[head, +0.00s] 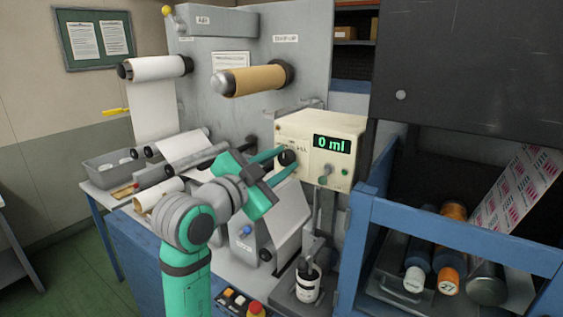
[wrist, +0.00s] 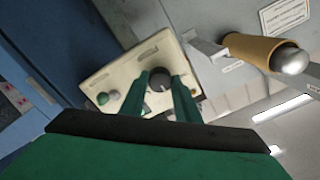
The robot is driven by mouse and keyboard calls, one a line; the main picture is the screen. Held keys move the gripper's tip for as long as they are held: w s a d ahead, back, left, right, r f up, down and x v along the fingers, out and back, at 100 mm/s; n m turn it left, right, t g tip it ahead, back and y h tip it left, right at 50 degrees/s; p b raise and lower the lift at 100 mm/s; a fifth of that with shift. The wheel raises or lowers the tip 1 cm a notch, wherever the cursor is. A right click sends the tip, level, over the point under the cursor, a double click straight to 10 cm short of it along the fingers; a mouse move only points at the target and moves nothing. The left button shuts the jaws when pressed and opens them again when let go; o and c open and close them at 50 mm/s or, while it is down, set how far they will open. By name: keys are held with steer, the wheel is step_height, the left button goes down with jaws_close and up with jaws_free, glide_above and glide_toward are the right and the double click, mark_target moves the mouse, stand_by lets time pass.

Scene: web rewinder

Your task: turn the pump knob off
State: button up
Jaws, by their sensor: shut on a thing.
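The pump box (head: 340,133) is cream-coloured and has a green display reading "0 ml". It hangs on the grey machine right of centre in the head view. Its dark round knob (head: 287,158) is on the left of its front face. The knob also shows in the wrist view (wrist: 158,80), between my fingertips. My gripper (head: 284,161) is at the knob, its two green fingers shut on it from either side. In the wrist view the gripper (wrist: 160,90) reaches up to the box face. The knob's pointer and markings are too small to read.
A bottle (head: 308,283) stands below the box. A blue frame (head: 450,230) with rolls is at the right. A tan roll (head: 252,80) projects above.

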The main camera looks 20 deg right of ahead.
steer(key=shift+w+a+r, duration=0.1)
steer(key=shift+a, duration=0.05)
steer(key=o, duration=1)
steer(key=shift+o, duration=0.2)
steer(key=v, duration=1)
steer(key=shift+s+a, duration=0.25)
steer(key=shift+s, duration=0.1)
